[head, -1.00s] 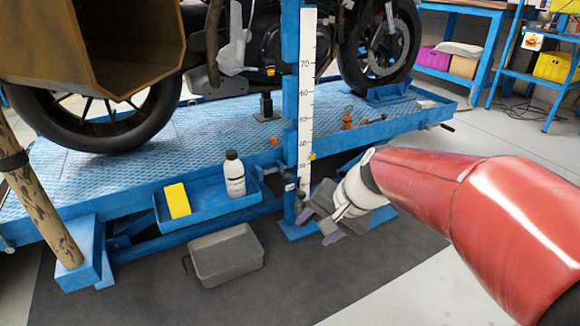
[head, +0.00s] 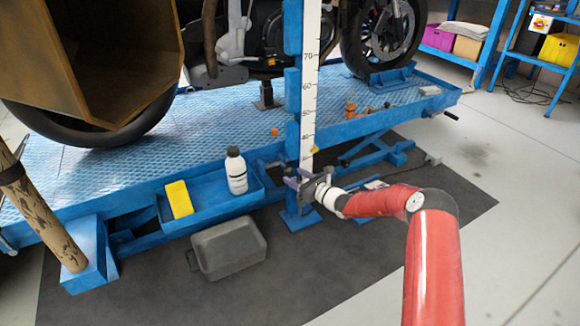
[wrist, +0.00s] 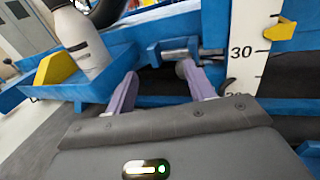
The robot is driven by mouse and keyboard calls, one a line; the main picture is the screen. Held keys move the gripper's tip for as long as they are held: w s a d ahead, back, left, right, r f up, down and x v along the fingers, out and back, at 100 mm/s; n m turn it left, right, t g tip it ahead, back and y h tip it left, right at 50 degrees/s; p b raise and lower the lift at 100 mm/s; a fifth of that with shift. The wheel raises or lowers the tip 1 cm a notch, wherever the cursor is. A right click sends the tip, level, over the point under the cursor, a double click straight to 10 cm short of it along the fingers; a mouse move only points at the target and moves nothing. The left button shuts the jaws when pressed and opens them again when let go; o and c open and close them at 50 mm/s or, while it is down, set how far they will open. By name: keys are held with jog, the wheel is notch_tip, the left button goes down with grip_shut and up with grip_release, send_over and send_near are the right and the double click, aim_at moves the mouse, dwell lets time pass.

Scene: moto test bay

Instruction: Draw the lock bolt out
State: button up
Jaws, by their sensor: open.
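The lock bolt (wrist: 180,53) is a grey metal rod lying sideways in a blue bracket at the post, in the upper middle of the wrist view. A round grey knob (wrist: 183,69) hangs just below it. My gripper (wrist: 158,72) is open, with its two purple fingers pointing at the bracket. The right fingertip is close to the knob; I cannot tell whether they touch. Nothing is visibly held. In the head view my gripper (head: 304,184) is at the foot of the blue post (head: 292,105) and hides the bolt.
A white scale (head: 309,80) with a yellow pointer (wrist: 280,29) runs up the post. Left of it, a blue tray (head: 215,202) holds a white bottle (head: 236,172) and a yellow block (head: 179,199). A motorcycle is on the lift.

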aim_at(292, 174)
jog(key=f+m, duration=0.1)
jog(key=w+d+f+m+t, duration=0.1)
jog(key=w+f+h, duration=0.1)
jog(key=shift+d+m+t, duration=0.3)
jog(key=shift+d+m, duration=0.1)
jog(key=shift+w+f, duration=0.2)
jog(key=shift+f, duration=0.1)
jog(key=b+x, duration=0.1)
jog(key=x, duration=0.6)
jog(key=shift+w+a, duration=0.15)
jog(key=shift+a, duration=0.05)
grip_shut()
jog(key=shift+a, duration=0.1)
